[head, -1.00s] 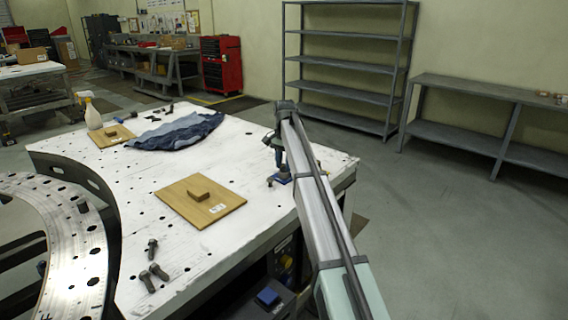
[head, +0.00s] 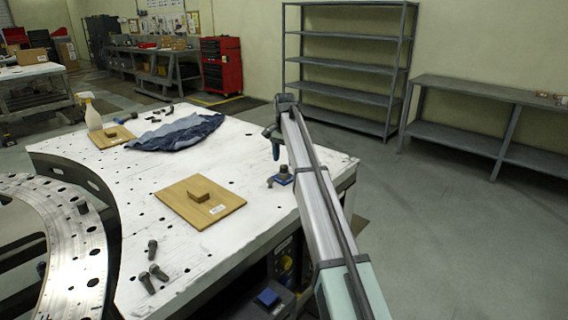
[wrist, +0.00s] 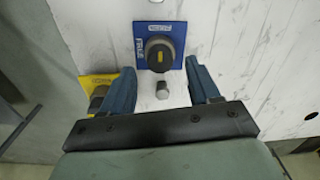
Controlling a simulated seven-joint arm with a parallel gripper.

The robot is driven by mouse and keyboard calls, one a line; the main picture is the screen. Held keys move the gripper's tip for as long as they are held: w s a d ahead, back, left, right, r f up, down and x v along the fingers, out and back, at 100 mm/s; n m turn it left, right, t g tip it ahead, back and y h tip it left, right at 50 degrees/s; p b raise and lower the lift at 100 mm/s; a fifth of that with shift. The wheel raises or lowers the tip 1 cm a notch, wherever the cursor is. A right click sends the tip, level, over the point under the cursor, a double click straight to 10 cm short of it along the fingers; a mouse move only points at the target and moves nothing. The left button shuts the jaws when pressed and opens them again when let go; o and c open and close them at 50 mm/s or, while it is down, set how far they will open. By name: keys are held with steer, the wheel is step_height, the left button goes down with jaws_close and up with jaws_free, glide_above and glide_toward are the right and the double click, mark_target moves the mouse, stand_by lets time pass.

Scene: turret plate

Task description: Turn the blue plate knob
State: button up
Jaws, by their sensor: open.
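The blue plate (wrist: 179,29) lies on the white tabletop near the top of the wrist view. A round dark knob (wrist: 158,53) with a yellow mark stands on it. My gripper (wrist: 163,82) is open. Its two blue fingers are apart, just below the plate in the wrist view, with no knob between them.
A yellow plate (wrist: 88,80) with a knob shows left of my fingers. A small grey stub (wrist: 162,91) stands between the fingers in view. A wooden board (head: 225,208), several bolts and a denim cloth (head: 178,133) lie on the table.

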mark_target(284, 166)
step_height(284, 166, up, 11)
stand_by(0.4)
